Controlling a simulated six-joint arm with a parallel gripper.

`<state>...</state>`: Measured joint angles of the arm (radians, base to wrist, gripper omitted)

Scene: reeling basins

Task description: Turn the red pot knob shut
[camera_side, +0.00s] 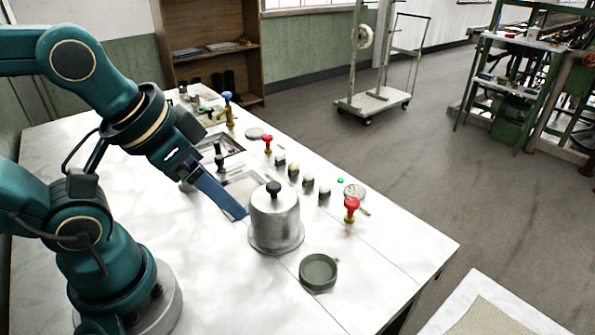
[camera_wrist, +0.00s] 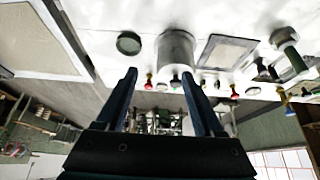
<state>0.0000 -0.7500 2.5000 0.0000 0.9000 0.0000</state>
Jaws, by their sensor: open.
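A red knob (camera_side: 351,204) on a brass stem stands on the white table to the right of a metal pot (camera_side: 275,222) with a black lid knob. A second red knob (camera_side: 267,140) stands farther back. In the wrist view, a small red knob (camera_wrist: 149,77) shows between the fingers, beside the pot (camera_wrist: 176,48). My gripper (camera_side: 238,212) is at the pot's left in the side view, apart from both red knobs; the pot and the blue finger overlap in the picture, so I cannot tell if they touch. In the wrist view, my gripper (camera_wrist: 159,74) is open and empty.
A green round dish (camera_side: 318,270) lies in front of the pot. Several small dark and pale knobs stand in a row behind it. A blue-handled brass valve (camera_side: 228,108) and sunken basins (camera_side: 222,148) are farther back. The front right tabletop is bare.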

